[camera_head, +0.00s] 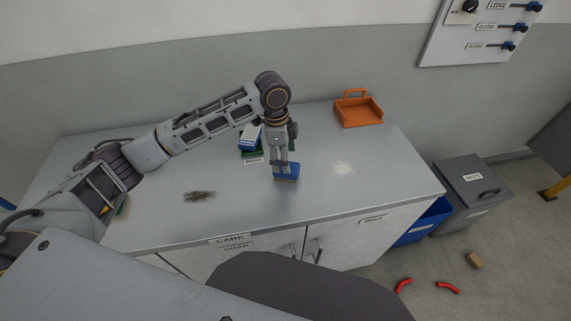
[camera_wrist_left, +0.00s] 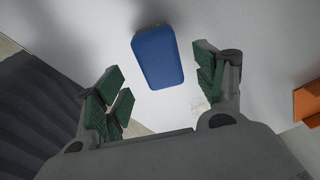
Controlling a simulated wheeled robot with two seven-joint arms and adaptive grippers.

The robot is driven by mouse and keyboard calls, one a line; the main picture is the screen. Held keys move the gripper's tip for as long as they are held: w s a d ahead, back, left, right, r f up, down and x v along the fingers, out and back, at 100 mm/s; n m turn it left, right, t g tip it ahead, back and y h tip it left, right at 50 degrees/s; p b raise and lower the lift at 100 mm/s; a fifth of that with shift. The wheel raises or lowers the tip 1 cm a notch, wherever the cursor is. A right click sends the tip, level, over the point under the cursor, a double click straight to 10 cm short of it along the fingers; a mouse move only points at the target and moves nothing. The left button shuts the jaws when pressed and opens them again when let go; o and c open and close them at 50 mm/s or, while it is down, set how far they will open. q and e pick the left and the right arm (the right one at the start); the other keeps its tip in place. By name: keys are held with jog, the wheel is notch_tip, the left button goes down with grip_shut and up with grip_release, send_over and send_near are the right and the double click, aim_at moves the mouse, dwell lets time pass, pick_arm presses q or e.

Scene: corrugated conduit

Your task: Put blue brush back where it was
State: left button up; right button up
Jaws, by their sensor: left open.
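The blue brush (camera_head: 287,173) lies on the grey counter (camera_head: 240,205), near its middle, with its blue back upward. In the left wrist view the brush (camera_wrist_left: 158,58) shows between and beyond the finger tips. My left gripper (camera_head: 283,162) points down right at the brush in the head view. In the left wrist view its green-padded fingers (camera_wrist_left: 160,88) stand wide apart, with no contact on the brush visible. My right gripper is not in view.
A blue and white item on a green base (camera_head: 250,140) stands behind the gripper, partly hidden, by a small label. An orange dustpan-like tray (camera_head: 358,108) sits at the back right. A dark smudge (camera_head: 199,196) and a pale powder patch (camera_head: 342,168) mark the counter. A grey bin (camera_head: 473,190) stands right.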

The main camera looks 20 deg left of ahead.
pick_arm(q)
jog(key=shift+a+r, duration=0.15)
jog(key=shift+r, duration=1.15)
jog(key=shift+a+r, duration=0.1)
jog(key=shift+r, duration=1.15)
jog(key=shift+a, duration=0.15)
